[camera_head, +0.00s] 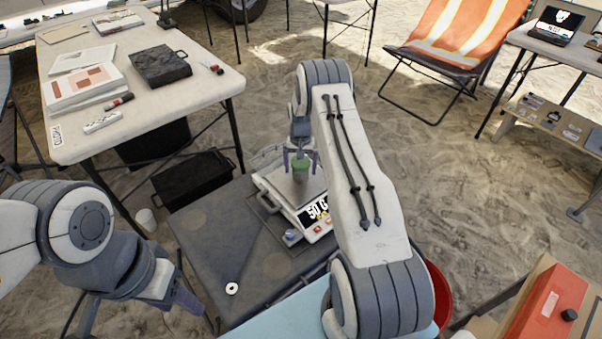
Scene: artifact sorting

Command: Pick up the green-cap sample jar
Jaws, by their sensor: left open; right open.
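The green-cap sample jar (301,166) stands on the pan of a white digital scale (318,229) whose display reads about 50. My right gripper (301,156) is open above the jar, pointing down, with its fingers around or just over the green cap. I cannot tell whether they touch it. The jar's lower part is small and partly unclear. My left gripper (192,300) is open and empty at the lower left, away from the scale.
The scale stands on a dark grey table (215,232) with a small white ring (232,288) near its front. A white table (150,99) with papers and a black case (160,66) is at upper left. A red box (545,305) is at lower right.

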